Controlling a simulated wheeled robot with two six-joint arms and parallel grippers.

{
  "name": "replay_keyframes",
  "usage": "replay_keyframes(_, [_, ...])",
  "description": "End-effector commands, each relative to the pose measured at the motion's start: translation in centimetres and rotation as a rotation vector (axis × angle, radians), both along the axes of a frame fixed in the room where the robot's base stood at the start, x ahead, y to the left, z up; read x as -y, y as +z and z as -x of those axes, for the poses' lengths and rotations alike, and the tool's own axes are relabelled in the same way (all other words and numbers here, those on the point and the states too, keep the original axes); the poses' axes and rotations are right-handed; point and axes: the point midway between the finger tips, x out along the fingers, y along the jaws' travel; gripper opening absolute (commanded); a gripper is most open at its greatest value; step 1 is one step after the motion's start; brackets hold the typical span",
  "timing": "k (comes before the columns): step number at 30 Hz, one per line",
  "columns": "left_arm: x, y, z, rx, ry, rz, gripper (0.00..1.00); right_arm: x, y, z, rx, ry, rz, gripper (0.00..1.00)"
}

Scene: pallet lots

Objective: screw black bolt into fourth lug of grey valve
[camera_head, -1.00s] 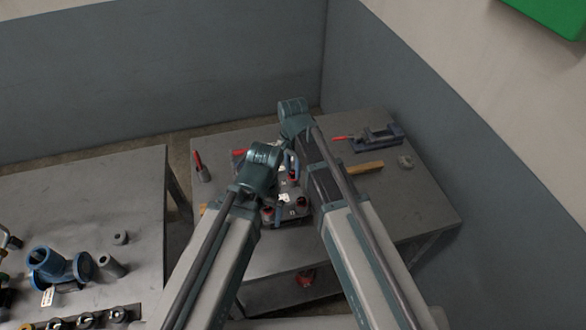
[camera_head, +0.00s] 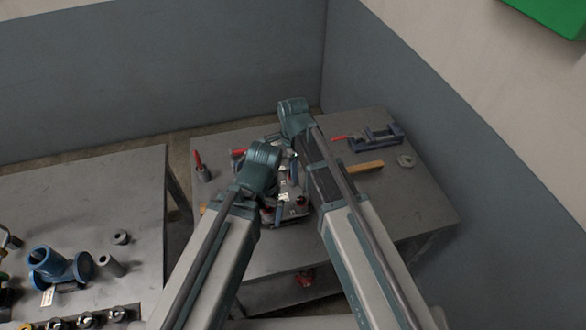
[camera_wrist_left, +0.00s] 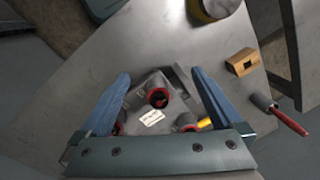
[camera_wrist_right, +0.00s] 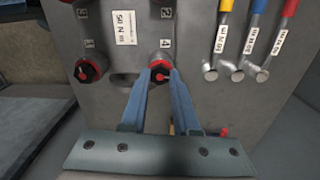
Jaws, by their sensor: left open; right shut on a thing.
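The grey valve (camera_wrist_right: 205,100) is a grey block with a white label and red-ringed round lugs beside small numbers. In the right wrist view my right gripper (camera_wrist_right: 160,77) is shut on the black bolt (camera_wrist_right: 158,69), which sits at the red-ringed lug below the number that looks like 4. How deep the bolt sits cannot be told. In the left wrist view my left gripper (camera_wrist_left: 160,76) is open and empty above the valve (camera_wrist_left: 146,99), with its fingers apart on either side. In the head view my arms hide much of the valve (camera_head: 296,208).
Red, blue and yellow handles (camera_wrist_right: 252,35) stand close to the right gripper. A vise (camera_head: 375,138), a wooden bar (camera_head: 362,168) and a red-handled tool (camera_head: 199,165) lie on the same table. The left table holds a blue valve (camera_head: 50,267). The table's right front is clear.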

Motion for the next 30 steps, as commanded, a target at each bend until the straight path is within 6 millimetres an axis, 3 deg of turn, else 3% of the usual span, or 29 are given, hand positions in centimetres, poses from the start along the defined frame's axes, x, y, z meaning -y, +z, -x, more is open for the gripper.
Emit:
replay_keyframes(21, [0.00, -0.07, 0.00, 0.000, 0.000, 0.000, 1.00, -0.11, -0.07, -0.24, 0.004, -1.029, -0.004, 0.00])
replay_keyframes(29, [0.00, -0.09, 0.00, 0.000, 0.000, 0.000, 1.00, -0.05, -0.09, -0.14, 0.002, -1.284, -0.002, 0.00])
replay_keyframes(30, [0.00, -0.09, 0.00, 0.000, 0.000, 0.000, 1.00, -0.04, -0.09, -0.14, 0.002, -1.293, -0.001, 0.35])
